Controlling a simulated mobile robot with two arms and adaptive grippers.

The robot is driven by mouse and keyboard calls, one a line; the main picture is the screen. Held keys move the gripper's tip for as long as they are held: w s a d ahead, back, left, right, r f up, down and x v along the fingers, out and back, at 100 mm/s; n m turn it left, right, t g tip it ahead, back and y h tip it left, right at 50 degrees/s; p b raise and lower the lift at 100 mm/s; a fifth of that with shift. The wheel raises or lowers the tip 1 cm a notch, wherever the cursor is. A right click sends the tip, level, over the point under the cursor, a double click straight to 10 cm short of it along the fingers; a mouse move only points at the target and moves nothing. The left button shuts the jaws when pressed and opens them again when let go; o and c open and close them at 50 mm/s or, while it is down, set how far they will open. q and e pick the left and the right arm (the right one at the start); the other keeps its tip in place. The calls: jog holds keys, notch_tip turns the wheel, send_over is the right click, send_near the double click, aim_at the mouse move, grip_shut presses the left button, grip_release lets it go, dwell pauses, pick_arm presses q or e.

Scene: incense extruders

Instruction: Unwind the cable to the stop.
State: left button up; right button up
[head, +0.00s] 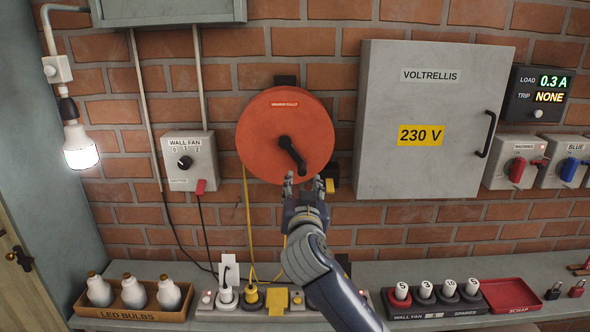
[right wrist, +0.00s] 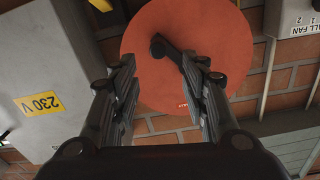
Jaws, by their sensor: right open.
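The cable reel is an orange-red disc (head: 262,130) on the brick wall, with a small label whose text is too small to read surely. A black crank (head: 288,150) runs from near its centre to the lower right. The reel (right wrist: 150,80) and crank (right wrist: 182,57) also show in the right wrist view. A yellow cable (head: 247,220) hangs from the reel's left side to the shelf. My right gripper (head: 304,183) is open and empty just below the crank's lower end, apart from it as far as I can tell. A yellow-and-black block (head: 330,185) sits at the reel's lower right. My left gripper is out of view.
A grey cabinet (head: 376,100) marked 230 V stands right of the reel. A fan switch box (head: 189,165) is on the left. The shelf below holds a power strip with plugs, a bulb tray (head: 130,313), a spares rack and a red scrap tray (head: 510,281).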

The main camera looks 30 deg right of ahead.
aim_at(302, 171)
jog(key=p+x, duration=0.3)
jog(key=x, duration=0.6)
jog(key=shift+p+x, duration=0.3)
jog(key=shift+x, duration=0.55)
jog(key=shift+f, duration=0.2)
jog(key=shift+c, duration=0.5)
grip_shut()
